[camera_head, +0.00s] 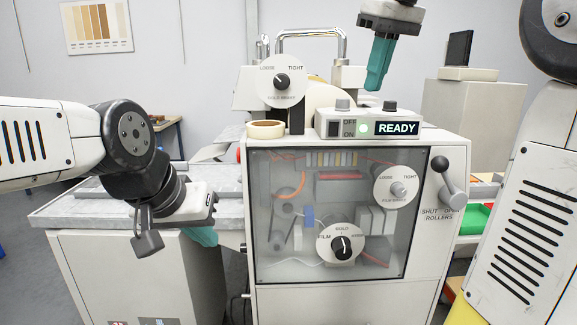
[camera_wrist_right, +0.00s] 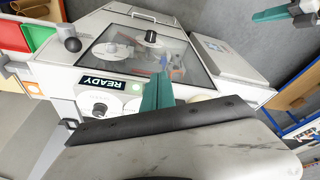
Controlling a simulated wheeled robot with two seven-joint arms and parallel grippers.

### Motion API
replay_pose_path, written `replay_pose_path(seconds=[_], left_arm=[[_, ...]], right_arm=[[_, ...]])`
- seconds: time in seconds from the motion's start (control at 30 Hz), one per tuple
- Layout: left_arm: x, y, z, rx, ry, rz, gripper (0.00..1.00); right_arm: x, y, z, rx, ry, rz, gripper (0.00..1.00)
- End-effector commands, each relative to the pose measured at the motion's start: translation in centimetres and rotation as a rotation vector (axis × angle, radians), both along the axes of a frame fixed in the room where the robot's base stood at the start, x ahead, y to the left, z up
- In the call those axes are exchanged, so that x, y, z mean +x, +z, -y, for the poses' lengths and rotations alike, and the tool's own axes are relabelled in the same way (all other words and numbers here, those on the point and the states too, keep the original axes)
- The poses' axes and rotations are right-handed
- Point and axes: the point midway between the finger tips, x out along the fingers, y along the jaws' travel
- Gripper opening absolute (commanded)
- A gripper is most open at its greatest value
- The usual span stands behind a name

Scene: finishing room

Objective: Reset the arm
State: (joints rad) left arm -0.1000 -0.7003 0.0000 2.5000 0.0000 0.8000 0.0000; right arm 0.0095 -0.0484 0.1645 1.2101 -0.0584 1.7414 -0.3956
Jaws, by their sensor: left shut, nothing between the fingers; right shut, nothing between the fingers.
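My right gripper (camera_head: 376,72) hangs above the top of a white machine (camera_head: 455,150), near its READY display (camera_head: 397,128). Its teal fingers are shut with nothing between them and point down. In the right wrist view the teal fingers (camera_wrist_right: 157,92) are together in front of the machine's window. My left gripper (camera_head: 203,236) is low at the left, beside the machine's left side. Its teal fingers are shut and empty, mostly hidden behind its own wrist. It also shows at the top right corner of the right wrist view (camera_wrist_right: 304,10).
A roll of tape (camera_head: 265,129) lies on the machine's top left. A grey lever (camera_head: 446,173) sticks out at the right, marked for the rollers. A grey slab table (camera_head: 95,207) stands behind my left arm. A green tray (camera_head: 477,220) is at the right.

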Motion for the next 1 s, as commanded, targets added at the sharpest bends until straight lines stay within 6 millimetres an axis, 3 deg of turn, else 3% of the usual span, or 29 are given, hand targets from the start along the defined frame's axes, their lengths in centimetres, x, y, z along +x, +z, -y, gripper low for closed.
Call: replay_pose_path(seconds=[0.27,0.43,0.57,0.8,1.0], left_arm=[[0.0,0.0,0.0,0.0,0.0,0.0,0.0],[0.0,0.0,0.0,0.0,0.0,-0.001,0.0],[0.0,0.0,0.0,0.0,0.0,0.0,0.0],[0.0,0.0,0.0,0.0,0.0,0.0,0.0],[0.0,0.0,0.0,0.0,0.0,0.0,0.0]], right_arm=[[-1.6,-3.0,-0.5,0.016,-0.065,0.037,0.0],[-3.3,-6.4,-0.8,0.041,-0.132,0.075,0.0],[-5.6,-10.8,-1.0,0.081,-0.209,0.117,0.0],[-10.4,-20.4,-1.4,0.184,-0.355,0.188,0.0],[-12.6,-24.9,-1.8,0.238,-0.42,0.216,0.0]])
